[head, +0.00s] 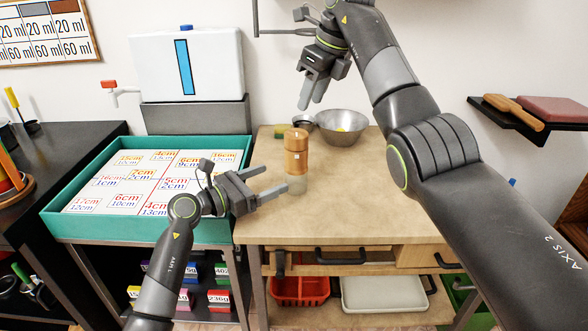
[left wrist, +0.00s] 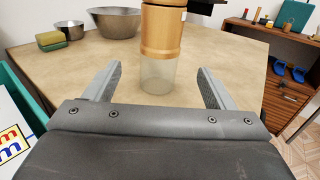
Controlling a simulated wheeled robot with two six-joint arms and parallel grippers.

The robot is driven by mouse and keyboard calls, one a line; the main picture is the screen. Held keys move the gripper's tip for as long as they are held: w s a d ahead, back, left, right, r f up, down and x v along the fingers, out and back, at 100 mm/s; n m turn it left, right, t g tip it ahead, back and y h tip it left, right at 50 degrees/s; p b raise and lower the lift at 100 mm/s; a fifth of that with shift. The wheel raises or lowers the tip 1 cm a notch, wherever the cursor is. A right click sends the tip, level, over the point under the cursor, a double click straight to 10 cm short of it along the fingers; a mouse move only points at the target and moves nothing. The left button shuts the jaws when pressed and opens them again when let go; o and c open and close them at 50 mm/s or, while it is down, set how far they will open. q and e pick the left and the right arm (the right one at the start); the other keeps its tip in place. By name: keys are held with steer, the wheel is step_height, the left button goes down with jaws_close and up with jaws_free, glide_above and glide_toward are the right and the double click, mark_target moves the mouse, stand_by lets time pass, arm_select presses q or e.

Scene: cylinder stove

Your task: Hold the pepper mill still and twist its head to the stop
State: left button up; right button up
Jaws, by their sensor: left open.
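The pepper mill (head: 296,155) stands upright on the wooden table, with a copper-brown upper part and a clear lower body. My left gripper (head: 276,183) is open beside the mill's lower body in the head view. In the left wrist view the mill (left wrist: 160,50) stands centred just beyond and between the two spread fingers (left wrist: 157,85), with gaps on both sides; its top is cut off. My right gripper (head: 311,92) is above and behind the mill, pointing down, apart from it. Its fingers overlap in the head view, so their opening is unclear.
A metal bowl (head: 343,128) and a smaller bowl (head: 302,122) stand behind the mill, with a green and yellow sponge (left wrist: 61,38) near them. A teal-rimmed tray (head: 140,231) adjoins the table on the left. The table right of the mill (head: 370,190) is clear.

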mark_target(287, 172)
arm_select(q)
steer(key=x, duration=0.9)
